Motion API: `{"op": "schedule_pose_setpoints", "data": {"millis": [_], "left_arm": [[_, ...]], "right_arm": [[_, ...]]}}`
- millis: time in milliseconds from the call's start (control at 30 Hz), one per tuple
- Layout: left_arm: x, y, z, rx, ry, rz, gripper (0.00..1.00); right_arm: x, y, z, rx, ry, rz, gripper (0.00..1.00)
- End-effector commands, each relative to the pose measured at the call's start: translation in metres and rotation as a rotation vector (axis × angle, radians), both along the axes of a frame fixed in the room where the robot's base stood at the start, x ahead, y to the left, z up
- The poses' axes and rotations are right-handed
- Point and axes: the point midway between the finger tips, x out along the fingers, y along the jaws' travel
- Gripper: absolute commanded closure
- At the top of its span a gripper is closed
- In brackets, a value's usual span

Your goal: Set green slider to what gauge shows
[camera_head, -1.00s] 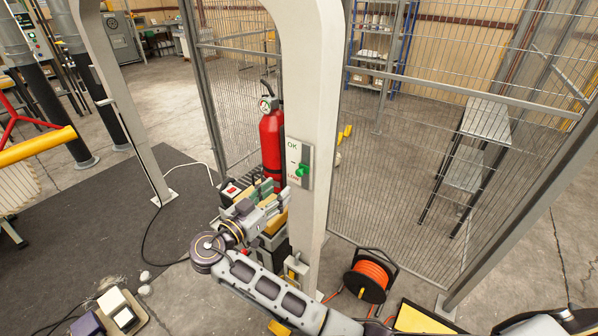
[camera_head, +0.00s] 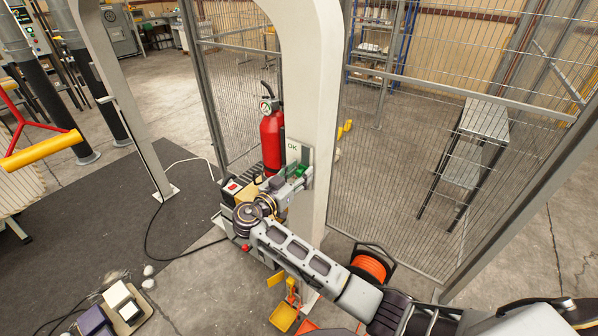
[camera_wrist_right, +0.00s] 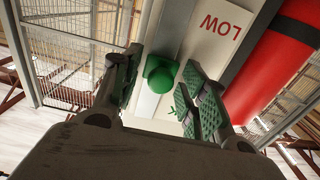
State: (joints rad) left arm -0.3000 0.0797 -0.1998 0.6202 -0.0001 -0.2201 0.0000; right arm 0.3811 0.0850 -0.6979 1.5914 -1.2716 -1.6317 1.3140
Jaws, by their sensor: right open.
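The green slider (camera_head: 299,170) is a knob on a pale panel (camera_head: 292,149) on the white post. The panel has OK at its top; its LOW label is hidden in the head view but shows in the wrist view. My right gripper (camera_head: 303,176) is at the panel. In the right wrist view, the green slider (camera_wrist_right: 160,73) sits between the open fingers of my right gripper (camera_wrist_right: 162,90), with gaps visible on both sides. The gauge (camera_head: 266,106) is on top of the red fire extinguisher (camera_head: 271,138); its reading is too small to tell. My left gripper is out of view.
The white post (camera_head: 318,120) stands directly behind the panel. A wire mesh fence (camera_head: 400,170) runs behind it. An orange cable reel (camera_head: 370,266) is on the floor to the right. A black cable lies on the dark mat (camera_head: 100,215) at left.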

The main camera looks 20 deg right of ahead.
Motion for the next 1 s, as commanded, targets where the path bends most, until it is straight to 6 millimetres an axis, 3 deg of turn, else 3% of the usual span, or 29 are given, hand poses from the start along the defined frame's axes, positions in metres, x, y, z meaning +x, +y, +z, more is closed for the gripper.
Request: {"op": "schedule_pose_setpoints", "data": {"millis": [300, 667, 867, 1000], "left_arm": [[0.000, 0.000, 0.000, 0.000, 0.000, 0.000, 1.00], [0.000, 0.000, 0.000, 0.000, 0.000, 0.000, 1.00], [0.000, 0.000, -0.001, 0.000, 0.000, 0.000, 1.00], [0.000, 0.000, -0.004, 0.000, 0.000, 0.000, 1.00]], "right_arm": [[0.001, -0.001, -0.001, 0.000, 0.000, 0.000, 0.57], [0.001, -0.001, -0.001, 0.000, 0.000, 0.000, 1.00], [0.001, -0.001, 0.002, 0.001, -0.001, 0.000, 1.00], [0.001, 0.000, 0.014, 0.003, -0.002, 0.002, 1.00]]}}
